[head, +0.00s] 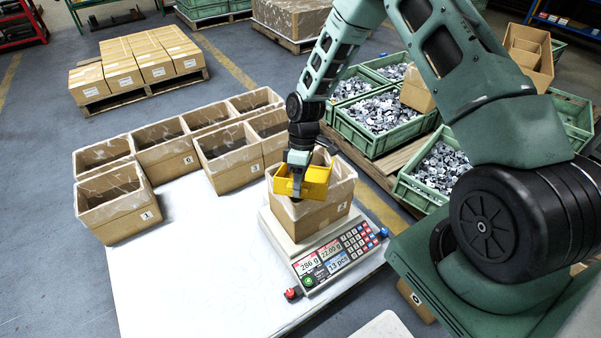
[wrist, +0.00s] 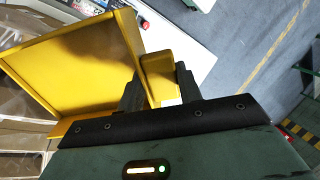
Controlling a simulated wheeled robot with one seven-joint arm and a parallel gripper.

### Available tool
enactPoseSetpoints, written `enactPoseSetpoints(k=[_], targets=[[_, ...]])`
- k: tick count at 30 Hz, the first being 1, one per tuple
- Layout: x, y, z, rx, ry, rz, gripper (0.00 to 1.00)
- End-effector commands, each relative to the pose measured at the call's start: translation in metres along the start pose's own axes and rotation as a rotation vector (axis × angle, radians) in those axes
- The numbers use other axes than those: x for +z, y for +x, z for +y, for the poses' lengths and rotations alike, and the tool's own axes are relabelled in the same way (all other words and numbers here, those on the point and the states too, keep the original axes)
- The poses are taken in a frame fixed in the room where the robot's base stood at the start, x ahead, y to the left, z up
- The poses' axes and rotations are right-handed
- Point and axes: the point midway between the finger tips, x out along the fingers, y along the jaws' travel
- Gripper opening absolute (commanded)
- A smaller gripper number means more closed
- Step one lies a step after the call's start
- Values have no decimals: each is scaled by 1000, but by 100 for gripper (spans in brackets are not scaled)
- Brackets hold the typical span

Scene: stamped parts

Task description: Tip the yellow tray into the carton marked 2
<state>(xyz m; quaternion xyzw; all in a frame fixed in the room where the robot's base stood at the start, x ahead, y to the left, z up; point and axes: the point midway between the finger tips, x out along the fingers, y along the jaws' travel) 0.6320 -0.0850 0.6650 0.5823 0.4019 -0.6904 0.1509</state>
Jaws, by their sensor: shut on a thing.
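The yellow tray (head: 317,180) is over the open carton (head: 325,214) that stands on the scale. My gripper (head: 297,186) is shut on the tray's small end tab, which shows between the two fingers in the wrist view (wrist: 160,85). The tray (wrist: 85,65) looks tilted there, and its visible inner face is bare yellow. I cannot tell whether any parts are in it. The carton's inside is mostly hidden by the tray and gripper. No readable number shows on this carton.
The scale (head: 331,258) reads 286 g and 13 pcs. Several open cartons stand on the white table (head: 180,280) to the left, one marked 1 (head: 120,217) at the front. Green crates (head: 378,137) of metal parts are behind right. The table's front left is clear.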

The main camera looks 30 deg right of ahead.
Motion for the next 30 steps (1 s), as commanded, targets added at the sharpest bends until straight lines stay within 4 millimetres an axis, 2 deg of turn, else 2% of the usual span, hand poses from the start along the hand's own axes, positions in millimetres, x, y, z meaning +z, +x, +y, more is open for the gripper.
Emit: enactPoseSetpoints(k=[8,11,30], targets=[[0,1,-1,8,-1,1,2],[0,7,-1,24,-2,-2,2],[-1,94,1,370,-8,-4,2]])
